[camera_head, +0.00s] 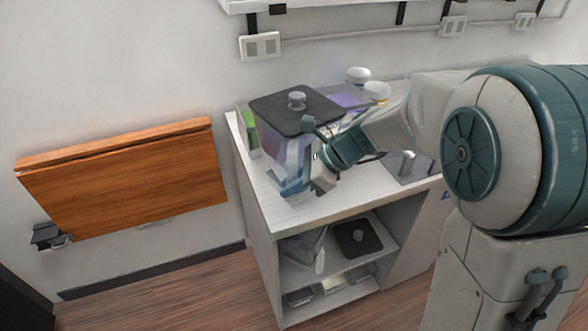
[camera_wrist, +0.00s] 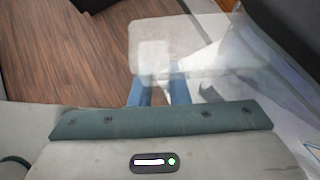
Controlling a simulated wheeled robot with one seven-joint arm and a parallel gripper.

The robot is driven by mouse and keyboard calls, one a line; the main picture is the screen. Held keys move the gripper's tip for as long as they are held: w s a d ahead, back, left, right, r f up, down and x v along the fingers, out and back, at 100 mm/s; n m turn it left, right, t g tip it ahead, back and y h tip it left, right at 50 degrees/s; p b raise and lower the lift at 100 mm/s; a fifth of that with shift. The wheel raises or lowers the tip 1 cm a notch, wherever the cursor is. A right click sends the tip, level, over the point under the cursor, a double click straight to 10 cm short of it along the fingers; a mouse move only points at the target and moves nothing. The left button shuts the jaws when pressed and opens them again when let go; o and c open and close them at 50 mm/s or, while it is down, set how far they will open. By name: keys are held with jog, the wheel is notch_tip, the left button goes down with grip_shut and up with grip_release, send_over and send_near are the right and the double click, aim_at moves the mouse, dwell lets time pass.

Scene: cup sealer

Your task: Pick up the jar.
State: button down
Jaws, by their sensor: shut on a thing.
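A clear, see-through jar (camera_wrist: 175,45) shows between and beyond my blue fingertips in the wrist view. My gripper (camera_head: 293,183) is shut on it at the front left part of the white counter; the fingers also show in the wrist view (camera_wrist: 160,94). In the head view the held jar is hard to make out against the fingers and the clear container behind. I cannot tell whether its base touches the counter.
A large clear container with a dark knobbed lid (camera_head: 297,107) stands close behind my gripper on the white counter (camera_head: 262,190). White-topped containers (camera_head: 358,75) stand behind. Another dark lid (camera_head: 357,238) is on the shelf below. A wooden wall panel (camera_head: 125,180) is left.

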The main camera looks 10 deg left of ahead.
jog(key=shift+r, duration=0.25)
jog(key=shift+r, duration=0.65)
notch_tip(320, 180, up, 3)
jog(key=shift+f, duration=0.2)
jog(key=w+d+r+p, duration=0.2)
jog(key=w+d+r, duration=0.3)
jog(key=d+r, duration=0.5)
jog(key=shift+d, duration=0.25)
